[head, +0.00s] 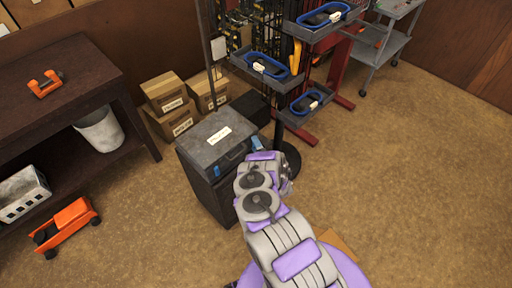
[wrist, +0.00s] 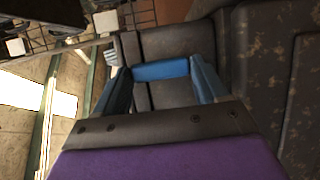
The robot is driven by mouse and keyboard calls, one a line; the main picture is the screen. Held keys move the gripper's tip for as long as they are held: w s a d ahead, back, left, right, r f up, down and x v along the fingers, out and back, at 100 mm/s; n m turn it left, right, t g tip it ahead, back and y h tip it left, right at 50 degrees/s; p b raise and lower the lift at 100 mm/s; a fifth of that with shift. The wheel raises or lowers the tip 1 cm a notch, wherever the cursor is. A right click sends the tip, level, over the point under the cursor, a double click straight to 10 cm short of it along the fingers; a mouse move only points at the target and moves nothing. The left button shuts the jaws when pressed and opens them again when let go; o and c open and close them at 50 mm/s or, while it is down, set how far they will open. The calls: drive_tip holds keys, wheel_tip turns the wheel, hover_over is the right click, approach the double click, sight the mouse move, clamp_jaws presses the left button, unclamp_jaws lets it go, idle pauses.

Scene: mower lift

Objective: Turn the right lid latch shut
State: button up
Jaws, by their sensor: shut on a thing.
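A dark grey case (head: 205,150) with a worn lid (head: 238,128) and a white label stands on the floor in the middle of the head view. The lid looks closed. The left latch (head: 217,171) is a small blue piece on the case's front. The right latch (head: 257,143) is blue and shows just beyond my arm's end. In the wrist view the right latch (wrist: 163,70) lies between the two fingers of my gripper (wrist: 160,86), which is shut on it. My wrist hides part of the case front in the head view; the latch's exact angle is unclear.
A dark stand with trays (head: 262,68) rises right behind the case. Cardboard boxes (head: 168,105) stand behind it to the left. A dark workbench (head: 75,60) is at the left, with an orange jack (head: 66,224) on the floor. The floor at the right is clear.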

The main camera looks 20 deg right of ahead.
drive_tip(key=shift+s+a+f, duration=0.1)
drive_tip(key=shift+a+f, duration=0.05)
drive_tip(key=shift+f, duration=0.1)
drive_tip(key=o, duration=1.1)
drive_tip(key=shift+r, duration=0.1)
drive_tip(key=shift+c, duration=0.2)
drive_tip(key=s, duration=1.7)
drive_tip(key=shift+a, duration=0.3)
drive_tip(key=shift+s, duration=0.1)
